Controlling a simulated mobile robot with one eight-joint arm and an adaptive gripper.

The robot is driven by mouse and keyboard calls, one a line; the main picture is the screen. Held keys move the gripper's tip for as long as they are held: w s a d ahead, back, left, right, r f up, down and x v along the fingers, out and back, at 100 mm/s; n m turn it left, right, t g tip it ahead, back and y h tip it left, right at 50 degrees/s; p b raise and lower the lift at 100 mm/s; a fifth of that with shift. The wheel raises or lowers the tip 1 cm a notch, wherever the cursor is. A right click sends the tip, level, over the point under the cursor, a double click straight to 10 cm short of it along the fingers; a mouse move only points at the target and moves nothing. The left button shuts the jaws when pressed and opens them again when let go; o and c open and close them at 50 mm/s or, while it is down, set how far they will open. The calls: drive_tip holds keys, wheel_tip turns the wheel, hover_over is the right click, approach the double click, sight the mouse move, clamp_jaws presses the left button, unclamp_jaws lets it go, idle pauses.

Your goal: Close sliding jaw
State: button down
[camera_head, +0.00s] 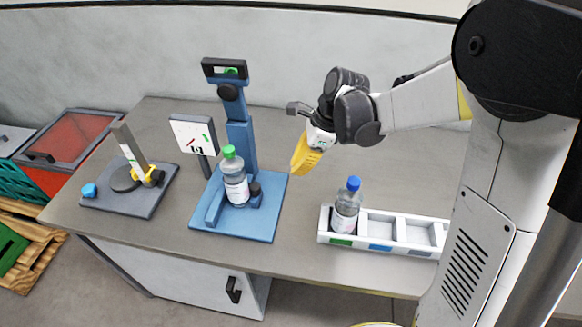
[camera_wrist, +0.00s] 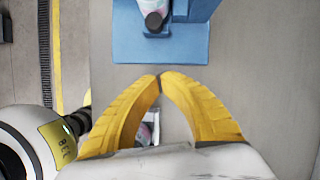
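A bottle with a green cap (camera_head: 235,180) stands upright on a blue labelling stand (camera_head: 275,200). A small blue block with a dark knob, which looks like the sliding jaw (camera_head: 255,198), is close to the bottle's right side. I cannot tell whether it touches the bottle. In the wrist view the dark knob (camera_wrist: 153,20) shows at the top, in front of the bottle. My gripper (camera_head: 298,168) is above the table, right of the stand and apart from it. Its yellow fingertips meet in the wrist view (camera_wrist: 160,77), with nothing between them.
A white tray (camera_head: 384,243) with a blue-capped bottle (camera_head: 346,204) stands at the right. A sign panel (camera_head: 194,134) and a blue column (camera_head: 240,135) rise behind the jaw. A dark plate fixture (camera_head: 145,205) is at the left. Bare tabletop lies between stand and tray.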

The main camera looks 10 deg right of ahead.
drive_tip(key=b, duration=0.3)
approach(260, 197)
drive_tip(key=d+f, duration=0.1)
drive_tip(key=f, duration=0.1)
drive_tip(key=s+d+f, duration=0.1)
drive_tip(key=d+f, duration=0.1)
drive_tip(key=shift+d+f, duration=0.15)
drive_tip(key=shift+f, duration=0.2)
drive_tip(key=a, duration=0.3)
drive_tip(key=shift+w+a+f+b, duration=0.1)
drive_tip(key=shift+w+f+b, duration=0.1)
drive_tip(key=shift+b, duration=0.2)
drive_tip(key=shift+w+a+r, duration=0.1)
drive_tip(key=shift+a, duration=0.35)
drive_tip(key=shift+w+a, duration=0.2)
drive_tip(key=shift+a, duration=0.6)
